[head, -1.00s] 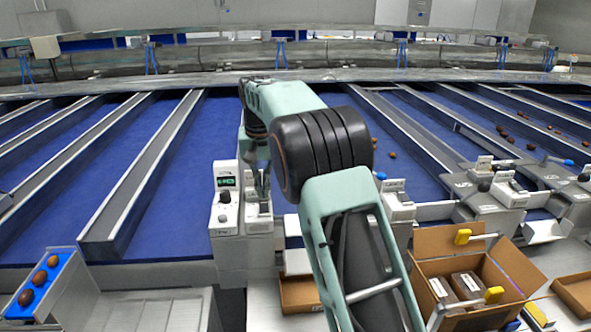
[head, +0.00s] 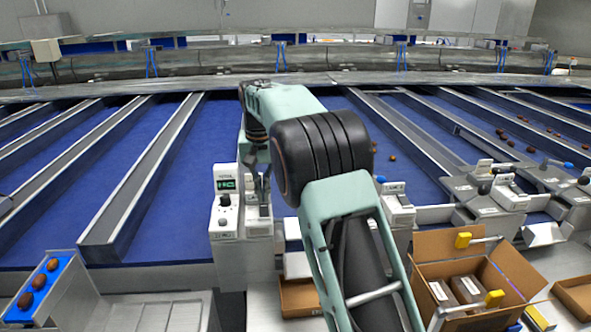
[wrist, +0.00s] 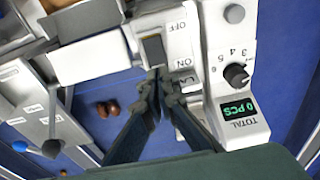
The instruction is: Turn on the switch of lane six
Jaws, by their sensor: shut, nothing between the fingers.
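A white switch box (wrist: 180,45) with a dark rocker switch (wrist: 154,50) shows in the wrist view, marked OFF at one end and ON at the other. A label starting "LA" is partly hidden by a finger, so its lane number cannot be read. My gripper (wrist: 160,78) is shut and empty, its fingertips close to the ON end of the rocker. Whether they touch it I cannot tell.
A white counter box (wrist: 233,75) with a knob and a green display reading "0 PCS" stands beside the switch box. It also shows in the head view (head: 224,212). A cardboard box (head: 430,275) stands at right. Several brown dates (head: 515,145) lie on the blue lanes.

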